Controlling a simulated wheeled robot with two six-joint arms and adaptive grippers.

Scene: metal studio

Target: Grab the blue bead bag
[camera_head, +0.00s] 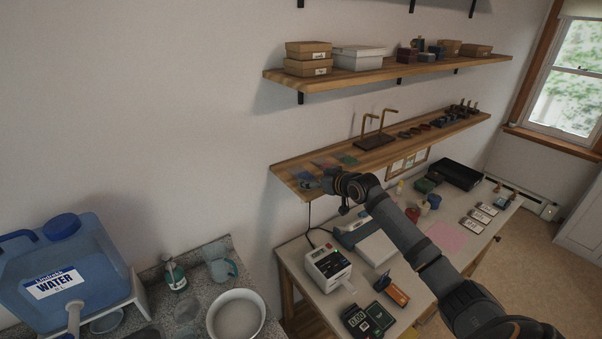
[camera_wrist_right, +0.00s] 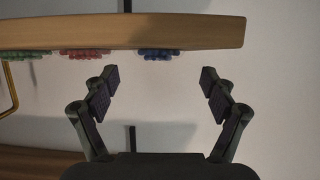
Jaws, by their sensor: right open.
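The blue bead bag (camera_head: 303,172) lies flat on the lower wooden shelf near its left end. In the right wrist view the picture seems upside down, and the blue bag (camera_wrist_right: 158,54) shows as a low dark-blue strip along the shelf edge, roughly centred between my fingers and beyond them. My right gripper (camera_head: 328,183) is at the front edge of this shelf, close to the blue bag. In the wrist view my right gripper (camera_wrist_right: 159,76) has its fingers spread, with nothing between them. My left gripper is in neither view.
A red bead bag (camera_wrist_right: 84,53) and a green bead bag (camera_wrist_right: 22,55) lie beside the blue one. A stand with brass hooks (camera_head: 375,140) is farther along the lower shelf (camera_head: 400,150). The upper shelf (camera_head: 370,75) with boxes hangs above. A worktable (camera_head: 312,300) with devices stands below.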

